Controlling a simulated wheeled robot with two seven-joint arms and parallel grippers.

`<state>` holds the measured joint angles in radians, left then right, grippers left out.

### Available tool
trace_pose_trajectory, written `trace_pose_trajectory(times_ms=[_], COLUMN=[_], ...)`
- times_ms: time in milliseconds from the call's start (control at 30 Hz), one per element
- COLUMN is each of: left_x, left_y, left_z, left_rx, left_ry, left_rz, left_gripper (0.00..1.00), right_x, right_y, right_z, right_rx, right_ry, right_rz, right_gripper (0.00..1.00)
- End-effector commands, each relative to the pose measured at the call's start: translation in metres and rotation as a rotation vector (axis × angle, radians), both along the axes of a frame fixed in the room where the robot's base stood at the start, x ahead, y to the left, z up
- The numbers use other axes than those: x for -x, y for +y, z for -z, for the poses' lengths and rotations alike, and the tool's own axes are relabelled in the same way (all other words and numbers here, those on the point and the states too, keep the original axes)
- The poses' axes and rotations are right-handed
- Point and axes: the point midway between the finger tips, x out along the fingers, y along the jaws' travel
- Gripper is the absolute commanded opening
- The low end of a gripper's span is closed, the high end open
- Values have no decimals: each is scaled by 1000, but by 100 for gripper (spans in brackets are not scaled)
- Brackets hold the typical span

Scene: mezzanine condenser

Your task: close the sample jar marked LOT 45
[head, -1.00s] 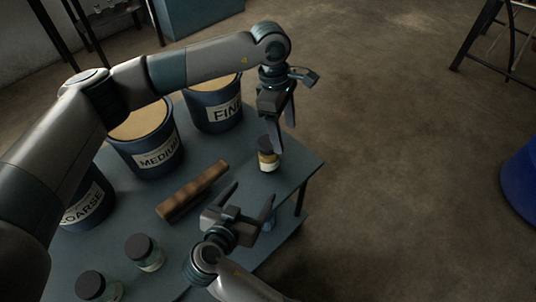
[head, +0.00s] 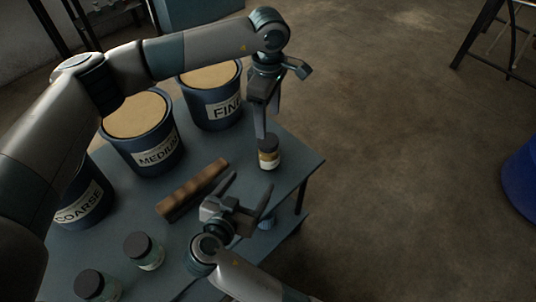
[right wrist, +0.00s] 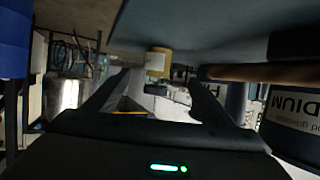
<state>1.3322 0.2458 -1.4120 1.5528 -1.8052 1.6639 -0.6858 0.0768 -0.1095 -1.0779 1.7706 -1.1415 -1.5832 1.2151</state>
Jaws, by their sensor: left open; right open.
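A small jar (head: 269,160) with yellowish contents, a pale label and a dark lid (head: 268,142) stands upright near the table's right corner. The lid sits on its top; how tightly I cannot tell, and no lot number is readable. The jar also shows in the right wrist view (right wrist: 156,62), beyond and between the fingers. My left gripper (head: 265,128) is open just above the jar, fingers pointing down, one finger overlapping the lid's left edge in the picture. Contact is unclear. My right gripper (head: 249,186) is open and empty on the near side, fingers toward the jar.
Two more dark-lidded jars, one nearer (head: 97,286) and one farther (head: 144,251), stand at the table's front left. A brown wooden bar (head: 192,190) lies mid-table. Buckets labelled COARSE (head: 85,205), MEDIUM (head: 155,155) and FINE (head: 225,110) line the back. Open floor lies to the right.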

Motion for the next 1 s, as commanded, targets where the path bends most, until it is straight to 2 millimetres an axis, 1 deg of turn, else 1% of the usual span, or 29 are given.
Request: trace_pose_trajectory(times_ms=[700, 833, 1000], left_x=[0, 0, 0], left_y=[0, 0, 0], left_z=[0, 0, 0], left_rx=[0, 0, 0], left_ry=[0, 0, 0], left_rz=[0, 0, 0], left_gripper=[62, 62, 62], right_x=[-99, -115, -129], right_y=[-37, -44, -48], right_z=[43, 50, 57], right_rx=[4, 4, 2], right_ry=[-1, -1, 0], right_rz=[1, 1, 0], right_gripper=[76, 76, 76])
